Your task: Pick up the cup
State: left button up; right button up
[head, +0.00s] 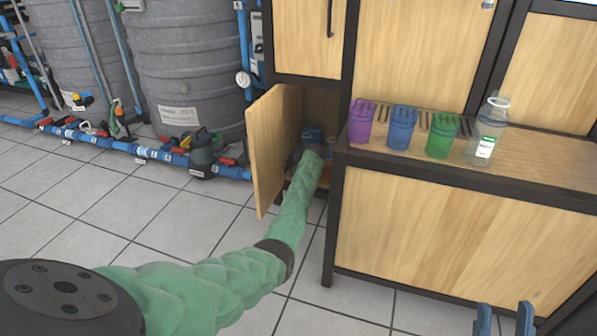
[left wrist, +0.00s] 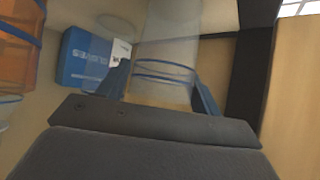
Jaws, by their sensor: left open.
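My left arm reaches into the open lower cabinet, and in the left wrist view my left gripper (left wrist: 162,76) is open. A clear, see-through vessel with thin blue rings (left wrist: 170,48), seemingly a cup, shows between its blue fingers; I cannot tell whether they touch it. In the head view the left gripper is mostly hidden in the cabinet. My right gripper (head: 505,318) is open and empty at the bottom right.
The cabinet door (head: 268,150) hangs open left of my arm. A blue-and-white box (left wrist: 88,57) and an orange object (left wrist: 18,45) are beside the left gripper. The tiled floor is clear in front.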

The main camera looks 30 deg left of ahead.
pick_arm(q)
jog(key=shift+a, duration=0.15)
jog(key=c, duration=0.7)
jog(key=shift+c, duration=0.2)
